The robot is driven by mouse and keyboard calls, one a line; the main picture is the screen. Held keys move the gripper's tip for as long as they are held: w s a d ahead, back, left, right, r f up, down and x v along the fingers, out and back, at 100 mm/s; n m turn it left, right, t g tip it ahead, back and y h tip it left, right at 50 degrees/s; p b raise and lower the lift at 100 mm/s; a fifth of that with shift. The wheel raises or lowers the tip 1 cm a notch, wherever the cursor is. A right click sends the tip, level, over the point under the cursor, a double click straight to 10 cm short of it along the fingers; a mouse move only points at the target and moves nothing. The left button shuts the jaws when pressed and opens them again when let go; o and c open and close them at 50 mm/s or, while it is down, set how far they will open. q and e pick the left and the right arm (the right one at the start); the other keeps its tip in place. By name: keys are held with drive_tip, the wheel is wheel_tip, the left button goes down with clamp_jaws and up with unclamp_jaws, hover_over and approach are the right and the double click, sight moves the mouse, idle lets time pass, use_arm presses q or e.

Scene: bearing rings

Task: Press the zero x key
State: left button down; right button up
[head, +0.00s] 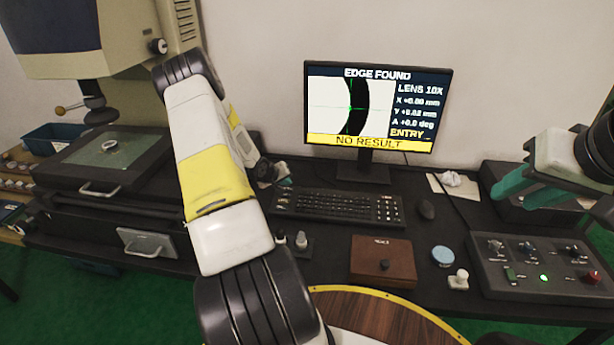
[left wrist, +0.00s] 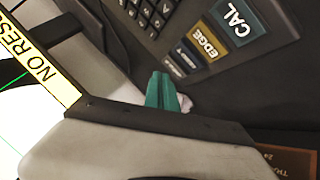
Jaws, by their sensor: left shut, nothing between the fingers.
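The black keyboard (head: 340,206) lies on the desk below the monitor. In the left wrist view its panel shows a teal CAL key (left wrist: 236,18), a yellow EDGE key (left wrist: 206,42) and a blue-grey key (left wrist: 187,54). A further small key (left wrist: 176,69) lies near my fingertips; its label is too small to read. My left gripper (head: 284,178) is shut and empty at the keyboard's left end; its teal fingertips (left wrist: 163,78) show beside the small keys. Contact cannot be told. My right gripper (head: 528,190) is open and empty at the right, away from the keyboard.
The monitor (head: 327,152) reads EDGE FOUND, X +0.00 mm, Y +0.02 mm and NO RESULT. A mouse (head: 426,209), brown box (head: 383,262), blue disc (head: 442,256) and control box (head: 535,270) are on the desk. The measuring machine (head: 120,45) stands left.

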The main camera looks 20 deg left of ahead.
use_arm(q)
drive_tip(key=shift+r, duration=2.5)
